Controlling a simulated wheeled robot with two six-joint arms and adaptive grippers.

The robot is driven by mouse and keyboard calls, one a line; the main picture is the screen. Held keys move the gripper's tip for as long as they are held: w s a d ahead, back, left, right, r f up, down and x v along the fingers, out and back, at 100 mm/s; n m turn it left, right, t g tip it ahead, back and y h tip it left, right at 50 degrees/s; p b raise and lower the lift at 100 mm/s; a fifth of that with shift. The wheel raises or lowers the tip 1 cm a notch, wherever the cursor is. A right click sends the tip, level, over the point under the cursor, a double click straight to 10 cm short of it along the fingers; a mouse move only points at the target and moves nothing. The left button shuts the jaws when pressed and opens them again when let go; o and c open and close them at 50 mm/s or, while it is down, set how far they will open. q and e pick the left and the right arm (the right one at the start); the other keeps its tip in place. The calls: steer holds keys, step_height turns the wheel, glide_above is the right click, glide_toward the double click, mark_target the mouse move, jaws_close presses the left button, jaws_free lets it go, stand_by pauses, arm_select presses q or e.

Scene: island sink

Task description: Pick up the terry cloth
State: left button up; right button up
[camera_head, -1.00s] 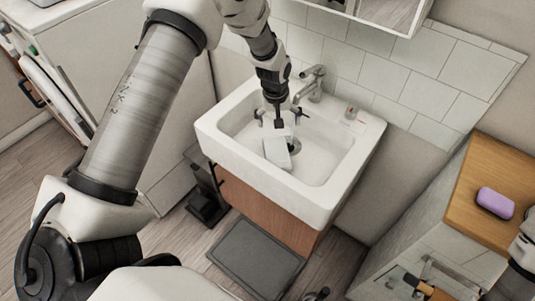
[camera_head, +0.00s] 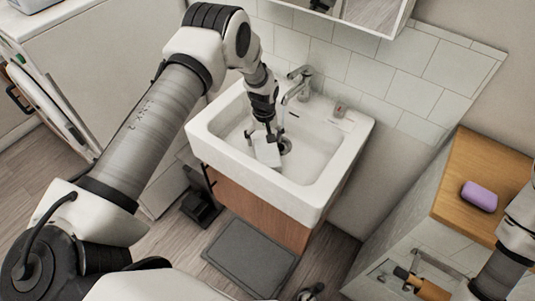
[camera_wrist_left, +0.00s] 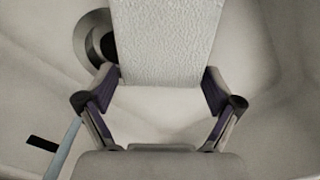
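The terry cloth (camera_head: 267,154) is a white, folded-looking piece inside the white sink (camera_head: 327,208). In the left wrist view the cloth (camera_wrist_left: 166,40) has a bumpy texture, and its near end lies between the fingertips. My left gripper (camera_head: 265,136) is down in the basin, right at the cloth. In the left wrist view its two fingers (camera_wrist_left: 158,92) are spread apart, one on each side of the cloth's near end. Whether the pads touch the cloth I cannot tell.
A faucet (camera_head: 299,82) stands at the back of the sink, with the round drain (camera_wrist_left: 95,40) beside the cloth. The basin walls surround my left gripper. A wooden counter (camera_head: 462,205) with a purple soap-like bar (camera_head: 479,196) is at right. A grey mat (camera_head: 250,258) lies on the floor.

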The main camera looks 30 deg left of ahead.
arm_select(q)
steer(key=c, duration=0.7)
steer(key=shift+o, duration=0.2)
